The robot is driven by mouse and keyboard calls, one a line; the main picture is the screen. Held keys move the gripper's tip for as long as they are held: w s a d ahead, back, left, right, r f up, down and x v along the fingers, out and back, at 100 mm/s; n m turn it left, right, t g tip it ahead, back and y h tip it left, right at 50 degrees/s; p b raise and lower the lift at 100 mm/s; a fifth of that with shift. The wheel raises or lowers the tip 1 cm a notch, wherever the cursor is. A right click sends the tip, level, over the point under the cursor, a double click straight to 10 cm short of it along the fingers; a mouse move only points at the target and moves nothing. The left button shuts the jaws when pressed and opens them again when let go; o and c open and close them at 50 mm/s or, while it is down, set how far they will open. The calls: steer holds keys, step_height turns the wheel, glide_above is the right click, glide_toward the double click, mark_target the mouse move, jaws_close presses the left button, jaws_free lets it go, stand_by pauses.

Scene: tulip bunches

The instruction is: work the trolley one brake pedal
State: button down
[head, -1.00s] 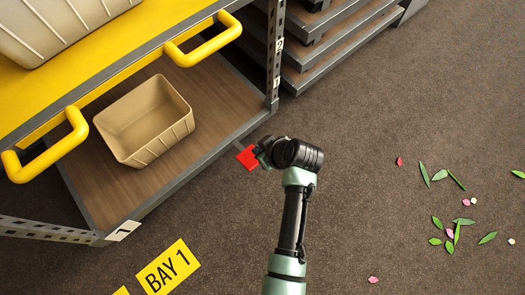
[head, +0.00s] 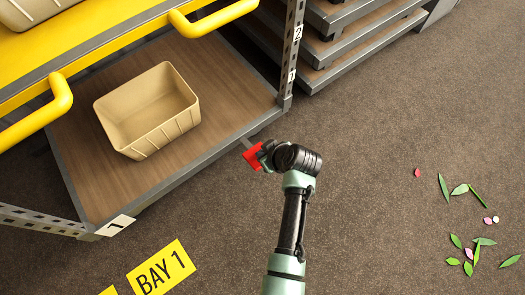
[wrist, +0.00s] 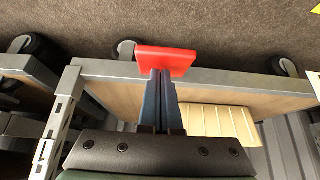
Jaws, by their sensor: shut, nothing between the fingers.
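The trolley marked 1 (head: 150,195) stands at the left, with a grey-edged wooden lower shelf and yellow handles. Its red brake pedal (head: 251,158) sticks out from the shelf's edge near the right corner post. My gripper (head: 263,155) is at the pedal, its fingers shut with nothing between them. In the wrist view, the shut fingertips (wrist: 161,72) lie against or just over the red pedal plate (wrist: 166,58). I cannot tell whether they press on it. The pedal's arm is mostly hidden behind the plate and fingers.
A beige bin (head: 150,115) sits on the lower shelf. A yellow handle (head: 210,18) juts out above. Another rack with grey-edged shelves (head: 350,45) stands behind. A yellow BAY 1 floor sign (head: 162,268) lies in front. Leaves and petals (head: 470,245) lie on the open floor at right.

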steer(key=shift+f, duration=0.1)
steer(key=shift+t+y, duration=0.4)
steer(key=shift+t, duration=0.1)
steer(key=shift+s+d+f+b, duration=0.25)
steer(key=shift+f+b, duration=0.2)
steer(key=shift+f, duration=0.35)
steer(key=shift+s+d+f+b, duration=0.1)
steer(key=shift+s+f+b, duration=0.15)
steer(key=shift+f+b, duration=0.35)
steer(key=shift+s+d+f+b, duration=0.2)
steer(key=shift+s+f+b, duration=0.1)
steer(key=shift+f, duration=0.65)
